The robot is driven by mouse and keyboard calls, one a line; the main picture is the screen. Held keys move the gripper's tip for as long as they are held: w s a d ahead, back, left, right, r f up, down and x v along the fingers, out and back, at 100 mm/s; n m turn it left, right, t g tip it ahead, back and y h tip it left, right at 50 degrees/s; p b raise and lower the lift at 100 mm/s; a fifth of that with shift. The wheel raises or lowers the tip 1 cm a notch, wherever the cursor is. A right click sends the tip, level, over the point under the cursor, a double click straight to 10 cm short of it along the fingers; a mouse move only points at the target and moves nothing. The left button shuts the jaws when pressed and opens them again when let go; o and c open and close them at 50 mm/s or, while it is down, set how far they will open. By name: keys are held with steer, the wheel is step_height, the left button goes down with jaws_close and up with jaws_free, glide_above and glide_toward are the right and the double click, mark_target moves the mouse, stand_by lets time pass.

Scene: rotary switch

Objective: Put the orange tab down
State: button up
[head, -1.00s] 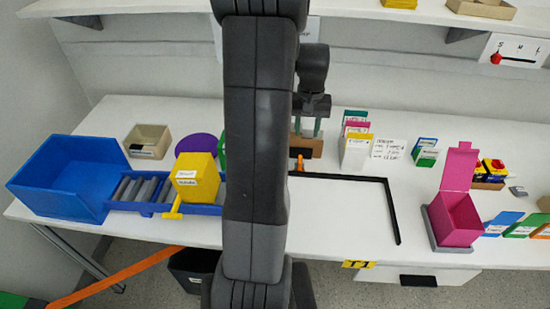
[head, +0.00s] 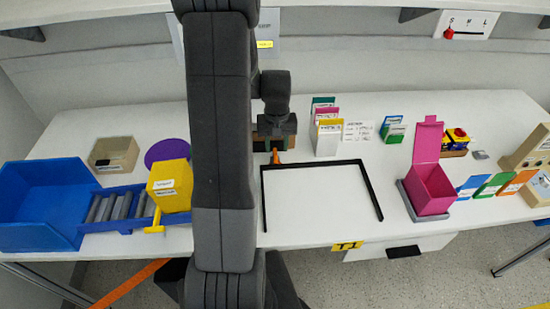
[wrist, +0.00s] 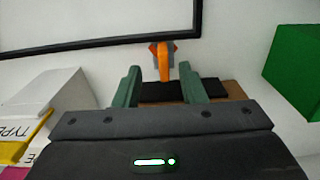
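The orange tab (wrist: 165,58) stands out from a small wooden block with a black top (wrist: 160,90). In the wrist view it shows between and just beyond my green fingertips. In the head view the orange tab (head: 276,157) shows at the front of the wooden block (head: 266,143), partly behind my arm. My gripper (wrist: 160,67) is open, with a finger on either side of the line to the tab. I see no clear contact. In the head view my gripper (head: 275,135) is low over the block, its fingertips hard to make out.
A black frame (head: 264,200) lies on the table in front of the block. Several upright cards (head: 328,137) stand to the right of it, and a green block (wrist: 293,65) shows in the wrist view. A yellow box (head: 170,190) and blue bin (head: 40,210) are left.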

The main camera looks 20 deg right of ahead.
mark_target(275, 153)
steer(key=shift+w+a+f+p, duration=0.1)
steer(key=shift+f+p, duration=0.15)
steer(key=shift+f, duration=1.05)
steer(key=shift+a+f+p, duration=0.1)
steer(key=shift+f+p, duration=0.15)
steer(key=shift+f, duration=1)
steer(key=shift+c, duration=0.3)
jaws_close()
